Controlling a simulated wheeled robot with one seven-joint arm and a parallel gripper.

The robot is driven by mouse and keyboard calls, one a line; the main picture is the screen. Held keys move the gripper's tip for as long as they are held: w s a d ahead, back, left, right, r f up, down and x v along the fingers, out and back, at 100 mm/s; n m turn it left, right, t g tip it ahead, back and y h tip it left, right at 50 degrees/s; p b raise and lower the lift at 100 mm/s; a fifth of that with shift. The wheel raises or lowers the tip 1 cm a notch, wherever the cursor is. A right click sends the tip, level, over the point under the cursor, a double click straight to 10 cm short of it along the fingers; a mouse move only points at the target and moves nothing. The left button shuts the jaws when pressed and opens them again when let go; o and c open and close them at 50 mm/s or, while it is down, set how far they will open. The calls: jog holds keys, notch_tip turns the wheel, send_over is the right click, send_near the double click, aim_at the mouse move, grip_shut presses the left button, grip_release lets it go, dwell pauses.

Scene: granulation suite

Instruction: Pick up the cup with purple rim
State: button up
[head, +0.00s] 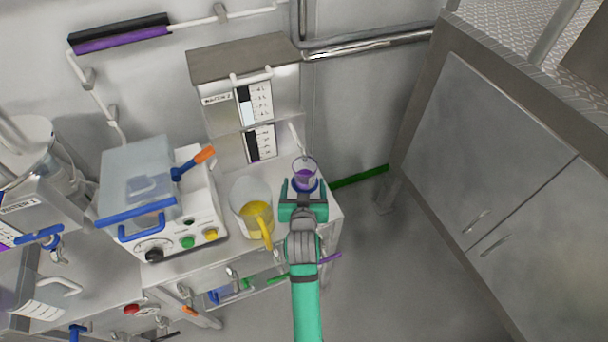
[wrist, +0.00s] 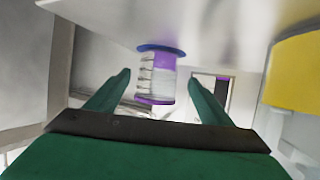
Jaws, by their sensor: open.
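The cup with purple rim (head: 305,174) is a small clear cup with purple inside and a blue base. It stands upright near the right end of the white counter. In the wrist view, where the counter is at the top, the cup (wrist: 156,80) appears inverted, with its blue base up and purple rim down. Graduation marks show on its side. My green gripper (head: 304,187) is open and directly in front of the cup. In the wrist view, the fingers of my gripper (wrist: 160,80) lie on either side of the cup, with gaps; whether the tips reach past it is unclear.
A clear jug (head: 250,200) with yellow contents and a yellow handle stands close left of my gripper. A white machine (head: 190,222) with a blue-edged lid is farther left. A dispenser box (head: 245,85) hangs on the wall behind. Floor right of the counter is open, before steel cabinets (head: 485,150).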

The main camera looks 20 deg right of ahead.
aim_at(305, 169)
jog(key=shift+x, duration=2.95)
jog(key=shift+d+r, duration=0.15)
grip_shut()
jog(key=shift+r, duration=0.2)
